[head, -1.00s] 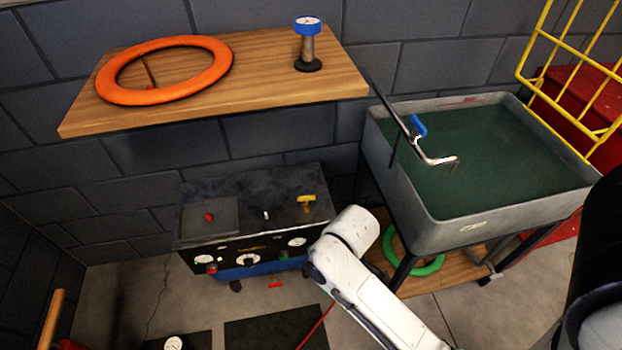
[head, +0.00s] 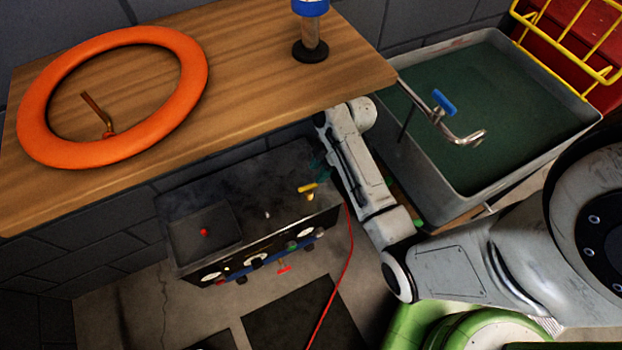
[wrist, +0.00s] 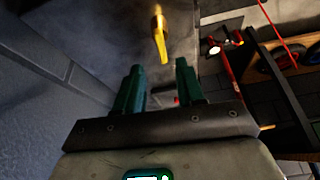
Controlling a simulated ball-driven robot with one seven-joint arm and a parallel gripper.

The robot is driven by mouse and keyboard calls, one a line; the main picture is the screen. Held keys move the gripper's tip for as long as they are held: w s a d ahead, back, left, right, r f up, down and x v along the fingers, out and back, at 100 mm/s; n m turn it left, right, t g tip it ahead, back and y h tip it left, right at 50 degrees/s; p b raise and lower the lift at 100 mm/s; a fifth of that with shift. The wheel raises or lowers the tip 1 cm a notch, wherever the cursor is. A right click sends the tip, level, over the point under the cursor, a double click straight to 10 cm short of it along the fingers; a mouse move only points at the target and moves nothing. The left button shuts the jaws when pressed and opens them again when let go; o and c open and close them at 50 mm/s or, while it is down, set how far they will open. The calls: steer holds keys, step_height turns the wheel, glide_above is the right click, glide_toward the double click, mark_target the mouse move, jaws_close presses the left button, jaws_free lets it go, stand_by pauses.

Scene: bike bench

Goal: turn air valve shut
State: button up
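A yellow valve lever (head: 307,188) on a brass-coloured stem stands on top of the dark machine (head: 275,190), near its right end. It also shows in the wrist view as a yellow lever (wrist: 160,38), just beyond the fingertips. My gripper (wrist: 160,75) has two teal fingers, spread apart with nothing between them. In the head view my gripper (head: 319,168) is partly hidden behind my arm, close above the machine's right end and beside the lever. The lever and the fingers look apart in the wrist view.
A wooden shelf (head: 250,60) with an orange ring (head: 190,100) overhangs behind the machine. A grey sink (head: 455,200) with a blue-handled tap (head: 444,102) stands to the right. A red hose (head: 335,285) trails on the floor. A red knob (head: 204,232) sits on the machine's top.

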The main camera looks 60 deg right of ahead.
mark_target(309, 186)
steer(key=x, duration=0.6)
steer(key=shift+s+f, duration=0.1)
steer(key=shift+f, duration=0.1)
jaws_close()
